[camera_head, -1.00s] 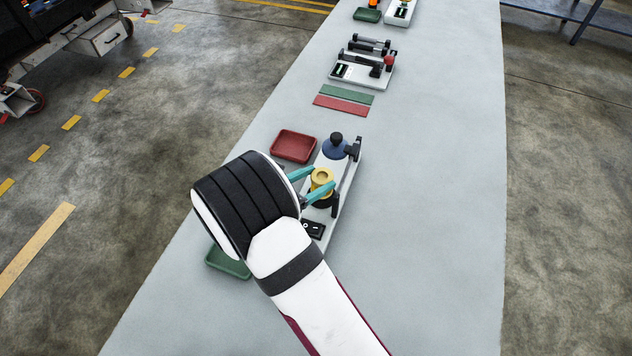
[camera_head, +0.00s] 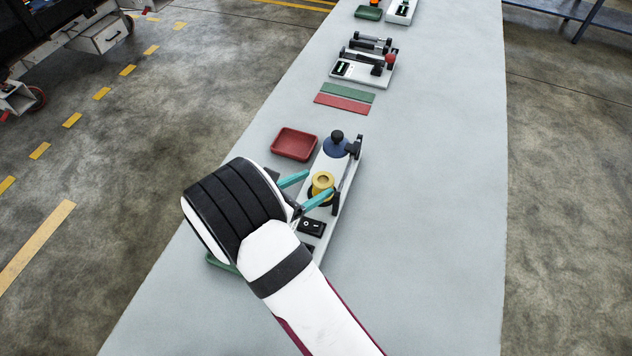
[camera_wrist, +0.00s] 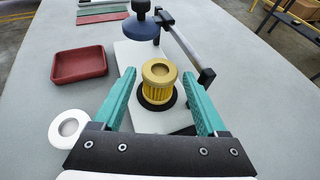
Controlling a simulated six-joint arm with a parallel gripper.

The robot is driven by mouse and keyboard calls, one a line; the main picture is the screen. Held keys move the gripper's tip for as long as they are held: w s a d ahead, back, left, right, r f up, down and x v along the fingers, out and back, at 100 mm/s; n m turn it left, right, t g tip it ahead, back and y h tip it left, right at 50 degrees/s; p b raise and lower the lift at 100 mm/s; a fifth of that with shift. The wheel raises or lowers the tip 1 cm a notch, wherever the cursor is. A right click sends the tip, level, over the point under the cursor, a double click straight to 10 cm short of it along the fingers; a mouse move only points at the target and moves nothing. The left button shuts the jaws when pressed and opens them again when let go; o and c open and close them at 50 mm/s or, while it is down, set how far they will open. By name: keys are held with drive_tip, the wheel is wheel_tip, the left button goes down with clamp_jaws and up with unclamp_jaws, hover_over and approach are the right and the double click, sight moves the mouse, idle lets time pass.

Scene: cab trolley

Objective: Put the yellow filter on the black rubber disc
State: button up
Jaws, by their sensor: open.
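The yellow filter (camera_wrist: 159,86) stands upright on the black rubber disc (camera_wrist: 172,103), on the white base of the fixture; it also shows in the head view (camera_head: 322,184). The disc shows as a dark ring around the filter's foot. My gripper (camera_wrist: 160,84) is open, its teal fingers on either side of the filter, with a visible gap to it on each side in the wrist view. In the head view my gripper (camera_head: 306,188) reaches in from the lower left.
A blue dome (camera_wrist: 140,28) with a black knob and a lever arm (camera_wrist: 188,49) stand behind the filter. A red tray (camera_wrist: 79,65) and a white ring (camera_wrist: 69,128) lie to the left. A black switch (camera_head: 311,227) sits on the base. Free table lies to the right.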

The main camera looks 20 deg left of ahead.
drive_tip(key=v, duration=1)
drive_tip(key=s+d+r+m+g+h, duration=0.1)
drive_tip(key=d+r+m+g, duration=0.25)
drive_tip(key=d+m, duration=0.35)
drive_tip(key=d+r+m+g+h, duration=0.15)
drive_tip(key=d+m+g, duration=0.3)
drive_tip(key=d, duration=0.45)
drive_tip(key=s+d+r+m+g+h, duration=0.1)
drive_tip(key=d+r+m+g, duration=0.2)
drive_tip(key=d+m, duration=0.35)
drive_tip(key=s+d+r+m+g+y, duration=0.1)
drive_tip(key=s+d+m+y, duration=0.1)
drive_tip(key=s+m+y, duration=0.3)
drive_tip(key=s+d+r+m+y, duration=0.1)
drive_tip(key=s+d+m+y, duration=0.1)
drive_tip(key=s+m+y, duration=0.3)
drive_tip(key=s+m, duration=0.4)
drive_tip(key=m, duration=0.5)
drive_tip(key=shift+r+g, duration=0.3)
drive_tip(key=shift+g, duration=0.1)
drive_tip(key=shift+d, duration=0.1)
